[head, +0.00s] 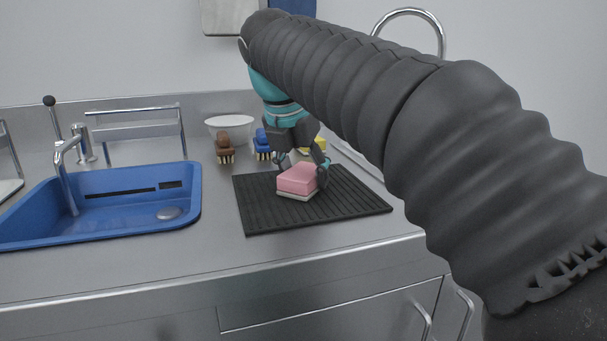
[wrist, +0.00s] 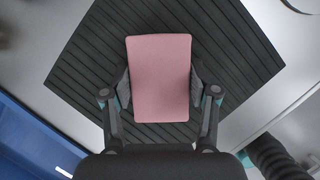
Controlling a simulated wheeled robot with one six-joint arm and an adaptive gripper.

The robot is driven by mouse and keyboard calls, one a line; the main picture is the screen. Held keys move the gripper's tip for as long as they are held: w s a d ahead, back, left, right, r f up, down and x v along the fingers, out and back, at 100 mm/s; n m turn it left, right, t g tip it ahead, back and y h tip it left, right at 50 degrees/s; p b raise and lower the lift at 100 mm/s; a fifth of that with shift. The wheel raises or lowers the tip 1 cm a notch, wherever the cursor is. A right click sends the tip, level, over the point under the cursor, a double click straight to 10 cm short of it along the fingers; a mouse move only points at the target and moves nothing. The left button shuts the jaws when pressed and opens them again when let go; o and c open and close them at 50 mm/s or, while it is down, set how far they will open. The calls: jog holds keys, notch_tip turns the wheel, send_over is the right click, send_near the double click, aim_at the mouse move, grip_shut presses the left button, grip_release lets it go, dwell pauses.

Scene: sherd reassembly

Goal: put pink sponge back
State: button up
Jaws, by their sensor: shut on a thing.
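The pink sponge (head: 297,178) has a pink upper layer and a pale lower layer. It is at the black ribbed mat (head: 262,215); I cannot tell whether it touches the mat or hangs just above it. My gripper (head: 302,174) is shut on the sponge, with one finger on each side. In the wrist view the sponge (wrist: 160,78) lies between the two fingers of my gripper (wrist: 160,92), with the ribbed mat (wrist: 90,60) behind it. The sponge's far side is hidden in the head view.
A blue sink (head: 110,232) with a tap (head: 66,170) is left of the mat. Behind the mat stand a brown brush (head: 224,148), a blue brush (head: 262,143), a yellow item (head: 318,146) partly hidden by my gripper, and a white bowl (head: 231,127). The front counter strip is clear.

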jog(key=o, duration=1.1)
jog(key=shift+f, duration=0.1)
jog(key=p+v, duration=0.3)
jog(key=v, duration=0.9)
jog(key=shift+p, duration=0.35)
